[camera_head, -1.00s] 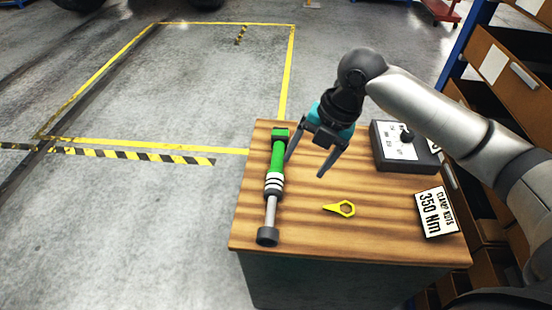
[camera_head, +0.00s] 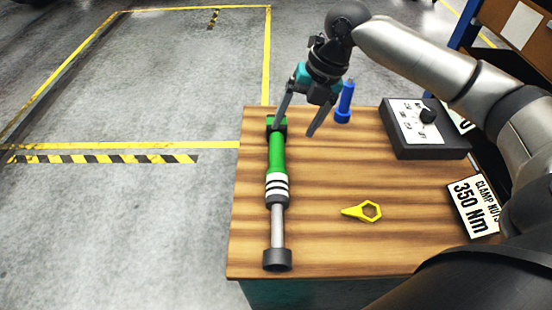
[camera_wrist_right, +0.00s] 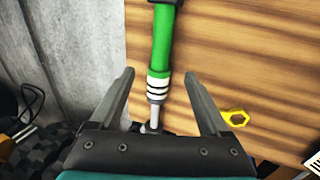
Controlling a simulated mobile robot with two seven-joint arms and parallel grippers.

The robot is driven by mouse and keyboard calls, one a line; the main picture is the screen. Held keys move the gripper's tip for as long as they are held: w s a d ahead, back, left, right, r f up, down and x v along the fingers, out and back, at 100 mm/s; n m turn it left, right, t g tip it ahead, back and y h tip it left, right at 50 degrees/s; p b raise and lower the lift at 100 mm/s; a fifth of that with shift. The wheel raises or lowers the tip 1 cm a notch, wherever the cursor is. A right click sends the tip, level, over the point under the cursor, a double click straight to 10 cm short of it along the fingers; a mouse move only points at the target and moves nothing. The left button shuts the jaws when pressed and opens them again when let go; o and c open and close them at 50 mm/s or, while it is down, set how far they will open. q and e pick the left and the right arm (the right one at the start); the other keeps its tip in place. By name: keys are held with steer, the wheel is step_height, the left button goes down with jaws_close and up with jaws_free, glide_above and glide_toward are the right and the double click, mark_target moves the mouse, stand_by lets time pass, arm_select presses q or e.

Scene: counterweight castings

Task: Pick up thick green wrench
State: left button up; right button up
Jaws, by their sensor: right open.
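The thick green wrench (camera_head: 276,155) lies along the left side of the wooden table top. It has a green upper body, black and white bands, a grey shaft and a dark end at the front. My right gripper (camera_head: 294,130) is open above the wrench's far end, with one finger over its dark head and the other to the right. In the right wrist view, the green wrench (camera_wrist_right: 162,47) runs between the two open fingers (camera_wrist_right: 163,85), which do not grip it. My left gripper is out of view.
A yellow ring tool (camera_head: 368,211) lies on the wooden table (camera_head: 320,250). A blue cylinder (camera_head: 344,103) stands at the back. A control box (camera_head: 425,130) and a "350 Nm" sign (camera_head: 474,205) are at the right. The floor left of the table is clear.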

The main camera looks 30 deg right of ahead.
glide_above(279, 155)
steer(key=s+d, duration=0.1)
step_height(279, 155, down, 5)
steer(key=shift+f+b, duration=0.45)
steer(key=shift+f, duration=0.25)
steer(key=b+x, duration=0.1)
steer(key=x, duration=0.3)
steer(key=shift+f, duration=0.45)
jaws_close()
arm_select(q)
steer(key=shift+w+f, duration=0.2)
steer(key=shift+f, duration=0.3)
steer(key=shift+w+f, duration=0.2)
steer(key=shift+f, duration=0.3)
arm_select(e)
steer(key=shift+w+r, duration=0.2)
